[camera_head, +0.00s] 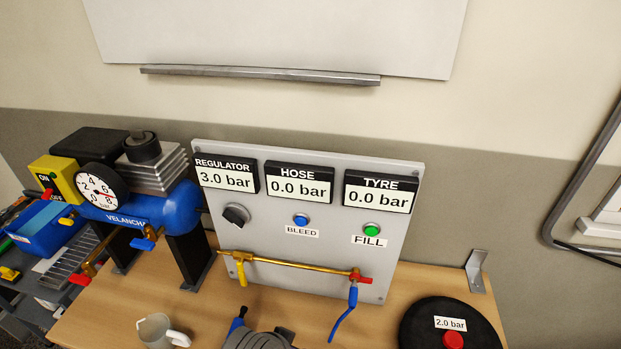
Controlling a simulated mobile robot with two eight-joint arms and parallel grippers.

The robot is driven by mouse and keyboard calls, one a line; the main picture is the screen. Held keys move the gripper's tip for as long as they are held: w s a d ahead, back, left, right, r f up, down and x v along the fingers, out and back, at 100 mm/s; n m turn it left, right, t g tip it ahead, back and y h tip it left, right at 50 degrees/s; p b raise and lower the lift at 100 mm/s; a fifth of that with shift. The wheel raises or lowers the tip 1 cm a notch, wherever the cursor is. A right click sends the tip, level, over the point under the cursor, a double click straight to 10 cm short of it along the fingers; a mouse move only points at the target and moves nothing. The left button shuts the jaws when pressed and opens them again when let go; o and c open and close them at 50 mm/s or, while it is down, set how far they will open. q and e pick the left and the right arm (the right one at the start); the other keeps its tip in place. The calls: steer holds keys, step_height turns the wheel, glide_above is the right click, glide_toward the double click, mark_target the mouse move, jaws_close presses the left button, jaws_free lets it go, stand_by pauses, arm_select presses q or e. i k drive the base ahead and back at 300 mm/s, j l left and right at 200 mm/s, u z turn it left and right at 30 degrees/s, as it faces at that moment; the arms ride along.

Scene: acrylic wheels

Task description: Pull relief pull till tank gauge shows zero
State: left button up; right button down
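The tank gauge (101,187) is a round white dial with a black rim, on the blue compressor tank (176,207) at the left. Its numbers show, but the needle is too small to read surely. A small yellow fitting (68,219) sits at the tank's left end, below the gauge; I cannot tell surely whether it is the relief pull. A blue lever (148,238) sits on the tank's front, and a brass valve with a red handle (82,278) is lower left. Neither of my grippers is in view.
A grey panel (300,245) shows regulator 3.0 bar, hose 0.0 bar and tyre 0.0 bar. A yellow switch box (56,178) is left of the gauge. A white mug (157,331) and a black wheel (420,322) are on the wooden bench (95,320). A blue bin (47,228) is far left.

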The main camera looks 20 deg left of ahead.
mark_target(63, 220)
steer(key=u, duration=2.1)
